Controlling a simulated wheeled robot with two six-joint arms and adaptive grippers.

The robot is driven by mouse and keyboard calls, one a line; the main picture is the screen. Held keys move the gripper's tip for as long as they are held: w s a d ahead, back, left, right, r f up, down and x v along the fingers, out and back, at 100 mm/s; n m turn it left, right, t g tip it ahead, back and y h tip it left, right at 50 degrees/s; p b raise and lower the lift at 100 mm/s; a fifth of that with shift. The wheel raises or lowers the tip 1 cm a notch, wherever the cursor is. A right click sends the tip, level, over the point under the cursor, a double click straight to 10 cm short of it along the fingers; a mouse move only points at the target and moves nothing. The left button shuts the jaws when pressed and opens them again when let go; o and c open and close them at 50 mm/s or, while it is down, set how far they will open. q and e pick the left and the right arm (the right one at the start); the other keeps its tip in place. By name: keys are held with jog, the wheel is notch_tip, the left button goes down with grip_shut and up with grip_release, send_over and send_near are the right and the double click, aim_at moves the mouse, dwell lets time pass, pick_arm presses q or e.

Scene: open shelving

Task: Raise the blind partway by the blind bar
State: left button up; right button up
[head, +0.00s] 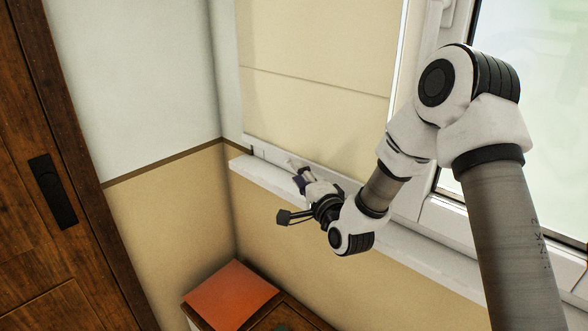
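The cream blind (315,95) hangs over the left part of the window, with a horizontal seam across it. Its lower edge (270,143) is just above the white window sill. A separate blind bar cannot be told apart clearly; the right part of the lower edge is hidden behind my arm. My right gripper (292,200) is over the sill, in front of and below the blind's lower edge. Its dark fingertips are spread apart, and nothing shows between them. A small pale piece just beyond the upper finger is too small to identify. My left gripper is out of view.
The white sill (262,178) runs below the window. A low wooden cabinet (300,312) with an orange-red sheet (230,296) on top stands in the corner below. A dark wooden door (60,200) is at the left. Uncovered window glass (545,90) is at the right.

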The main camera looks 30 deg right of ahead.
jog(key=w, duration=0.2)
jog(key=shift+w+d+r, duration=0.1)
jog(key=shift+w+r, duration=0.1)
jog(key=shift+w, duration=0.15)
jog(key=shift+w+p, duration=0.3)
jog(key=shift+w, duration=0.3)
jog(key=shift+f, duration=0.1)
grip_shut()
